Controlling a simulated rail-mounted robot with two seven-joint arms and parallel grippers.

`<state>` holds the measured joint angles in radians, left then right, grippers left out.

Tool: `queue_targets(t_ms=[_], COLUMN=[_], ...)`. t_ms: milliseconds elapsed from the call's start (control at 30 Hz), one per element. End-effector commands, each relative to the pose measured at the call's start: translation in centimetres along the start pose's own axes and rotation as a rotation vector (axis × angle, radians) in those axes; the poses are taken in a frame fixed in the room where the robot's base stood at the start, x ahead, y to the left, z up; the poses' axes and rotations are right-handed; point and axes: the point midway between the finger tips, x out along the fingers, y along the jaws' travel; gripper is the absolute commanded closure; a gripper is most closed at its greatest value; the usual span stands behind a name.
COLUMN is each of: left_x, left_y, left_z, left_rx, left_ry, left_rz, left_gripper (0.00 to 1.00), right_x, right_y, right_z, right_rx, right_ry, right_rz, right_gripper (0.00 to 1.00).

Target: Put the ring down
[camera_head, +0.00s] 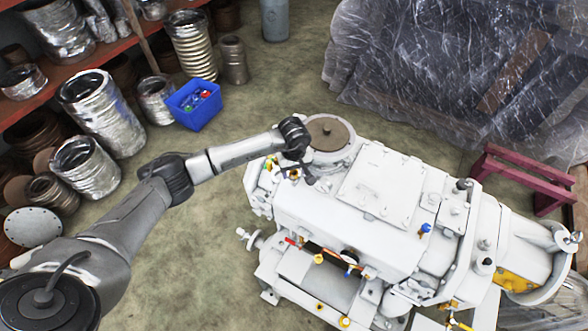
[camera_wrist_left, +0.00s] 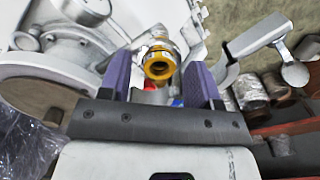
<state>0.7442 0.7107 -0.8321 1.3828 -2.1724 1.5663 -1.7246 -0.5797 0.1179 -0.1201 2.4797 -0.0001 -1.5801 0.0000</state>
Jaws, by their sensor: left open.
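My left gripper (camera_head: 293,174) is over the near left end of the white vacuum machine (camera_head: 385,190), beside its round brown-topped flange (camera_head: 328,133). In the left wrist view the gripper (camera_wrist_left: 161,68) is open, with its two purple fingers apart. A gold-yellow ring (camera_wrist_left: 158,69) shows between the fingers, with a gap on each side. It appears to sit at a small fitting on the machine; I cannot tell whether it rests loosely or is fixed. A small yellow spot (camera_head: 269,164) near the gripper in the head view may be the same part. My right gripper is not in view.
A silver lever handle (camera_wrist_left: 262,42) stands close to the right finger in the wrist view. A blue bin (camera_head: 195,105) with small items is on the floor. Shelves with wrapped metal parts (camera_head: 100,110) line the left.

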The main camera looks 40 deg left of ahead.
Motion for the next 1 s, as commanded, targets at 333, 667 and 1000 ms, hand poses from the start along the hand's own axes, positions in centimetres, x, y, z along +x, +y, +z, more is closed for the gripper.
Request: queue_targets(t_ms=[333,667,1000], left_x=[-4.0,-10.0,-12.9], left_y=[0.0,0.0,0.0], left_z=[-0.2,-0.1,0.0], left_rx=[0.001,0.001,0.000], left_ry=[0.005,0.003,0.000], left_rz=[0.003,0.002,0.000], left_gripper=[0.43,0.43,0.43], right_x=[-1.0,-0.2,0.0], right_y=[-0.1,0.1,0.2], right_z=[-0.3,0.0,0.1], right_rx=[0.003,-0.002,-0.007], right_ry=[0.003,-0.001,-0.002], right_rz=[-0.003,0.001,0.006], right_gripper=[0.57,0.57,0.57])
